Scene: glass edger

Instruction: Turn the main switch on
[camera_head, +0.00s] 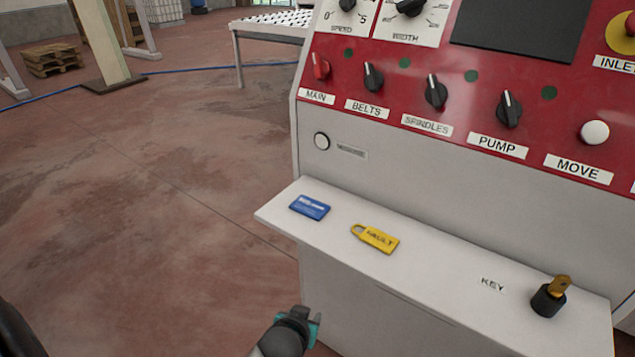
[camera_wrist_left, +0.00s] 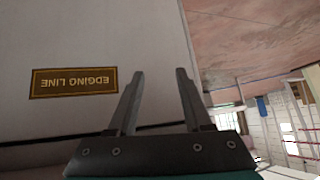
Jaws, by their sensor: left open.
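The main switch (camera_head: 320,66) is a red rotary knob at the left end of the red control panel, above the label MAIN (camera_head: 317,96). Its handle points roughly upward. My left gripper is open and empty in the left wrist view (camera_wrist_left: 160,72), its two fingers apart beside a pale machine face with an upside-down EDGING LINE plate (camera_wrist_left: 74,82). In the head view, part of a grey and teal wrist shows at the bottom, low in front of the shelf and well below the switch; its fingers are not clear there. My right gripper is not in view.
Black knobs for belts (camera_head: 373,77), spindles (camera_head: 436,92) and pump (camera_head: 509,109) stand right of the switch. The floor at left is open.

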